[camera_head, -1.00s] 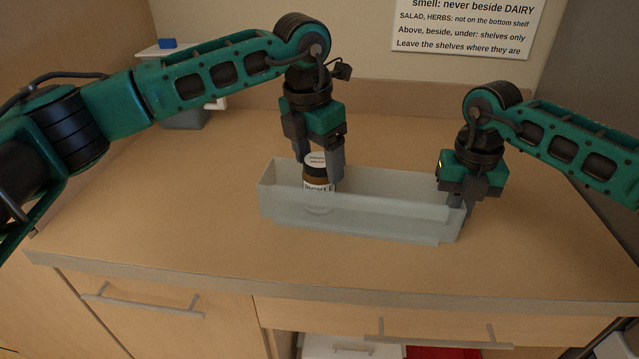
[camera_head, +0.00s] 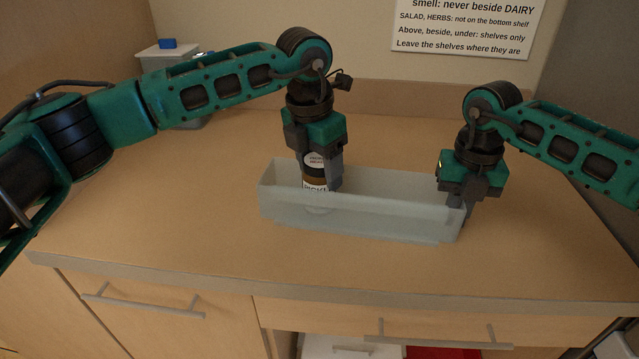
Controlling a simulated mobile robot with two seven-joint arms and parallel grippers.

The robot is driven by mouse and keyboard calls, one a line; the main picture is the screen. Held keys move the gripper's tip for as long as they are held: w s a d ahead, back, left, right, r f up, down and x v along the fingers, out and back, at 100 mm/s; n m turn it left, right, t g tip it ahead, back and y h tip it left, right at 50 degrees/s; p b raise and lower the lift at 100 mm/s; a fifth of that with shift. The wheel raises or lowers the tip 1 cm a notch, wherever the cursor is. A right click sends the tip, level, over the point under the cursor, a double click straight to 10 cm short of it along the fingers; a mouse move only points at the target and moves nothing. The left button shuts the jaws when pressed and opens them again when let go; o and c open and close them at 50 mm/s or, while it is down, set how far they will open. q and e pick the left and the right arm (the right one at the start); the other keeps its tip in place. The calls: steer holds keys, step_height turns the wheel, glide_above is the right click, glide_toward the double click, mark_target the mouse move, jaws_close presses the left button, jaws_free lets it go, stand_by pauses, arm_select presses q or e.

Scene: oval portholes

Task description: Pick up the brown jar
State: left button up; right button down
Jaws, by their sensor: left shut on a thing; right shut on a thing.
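The brown jar (camera_head: 315,183) has a white lid and a white label and stands upright inside a pale translucent bin (camera_head: 365,215), near its left end. My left gripper (camera_head: 319,172) points down over the bin and is shut on the brown jar, with its fingers around the upper part. The jar's lower part shows only faintly through the bin's front wall. My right gripper (camera_head: 457,207) points down at the bin's right end and is shut on the bin's end wall. Its fingertips are partly hidden.
The bin stands on a wooden counter (camera_head: 170,220) with free room around it. A white container with a blue item (camera_head: 167,43) on top stands at the back left, partly behind my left arm. A printed sign (camera_head: 465,25) is on the wall.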

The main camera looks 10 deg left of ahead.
arm_select(q)
steer(key=shift+r, duration=0.1)
step_height(320, 180, up, 10)
stand_by(0.4)
arm_select(e)
steer(key=c, duration=1.2)
jaws_free()
steer(key=shift+o, duration=0.2)
